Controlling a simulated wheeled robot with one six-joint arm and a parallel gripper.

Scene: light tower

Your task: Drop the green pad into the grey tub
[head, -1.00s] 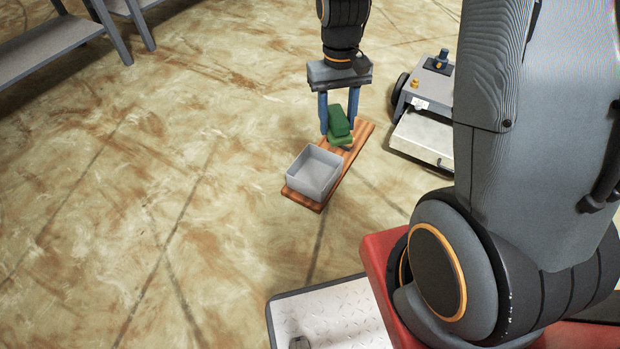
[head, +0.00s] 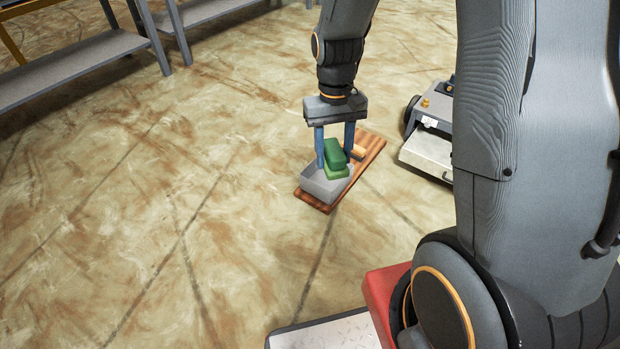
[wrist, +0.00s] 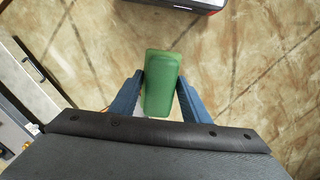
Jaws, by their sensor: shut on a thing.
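My gripper (head: 336,148) has two blue fingers and is shut on the green pad (head: 334,152), a small green block with a darker upper part and a lighter lower part. In the wrist view the pad (wrist: 162,82) sits between the blue fingertips. The grey tub (head: 311,183) is a small open square box on the wooden board. The pad appears over the tub in the head view and covers part of it. How high the pad is above the tub I cannot tell.
The wooden board (head: 371,150) lies on the floor, with a small orange-yellow piece (head: 359,152) on it behind the gripper. A grey wheeled machine (head: 430,125) stands to the right. A grey shelf rack (head: 70,65) stands at the far left. The floor on the left is clear.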

